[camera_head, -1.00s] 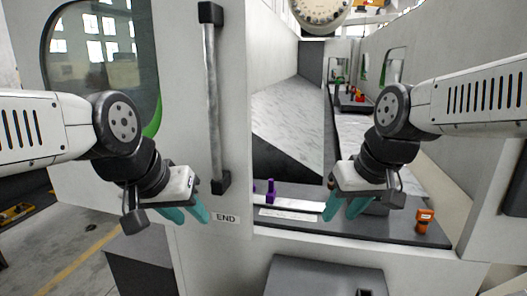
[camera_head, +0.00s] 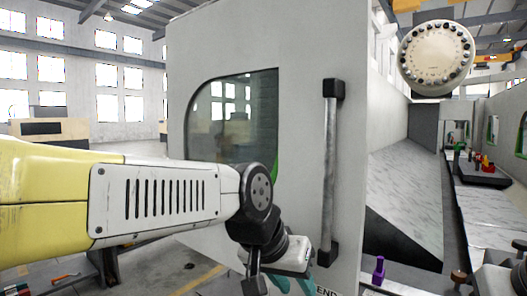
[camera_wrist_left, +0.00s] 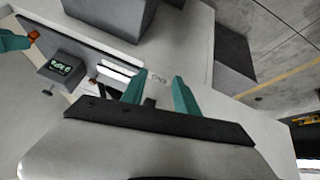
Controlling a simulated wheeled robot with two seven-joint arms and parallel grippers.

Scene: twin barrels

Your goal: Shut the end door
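The end door (camera_head: 300,60) is a pale panel with a dark rounded window (camera_head: 235,120) and a vertical grey bar handle (camera_head: 330,170) with black mounts. It stands open, with the machine interior showing to its right. An END label (camera_head: 326,291) sits below the handle. My left gripper (camera_head: 292,286) is low in front of the door, left of and below the handle's lower mount, apart from the handle. In the left wrist view its teal fingers (camera_wrist_left: 159,92) are spread with nothing between them. A teal fingertip of my right gripper (camera_wrist_left: 14,41) shows at that view's left edge.
The opening right of the door shows a sloped grey surface (camera_head: 405,185) and a round tool carousel (camera_head: 436,57). A purple piece (camera_head: 379,268) stands on the dark ledge at the opening's front. Open hall floor lies left of the door.

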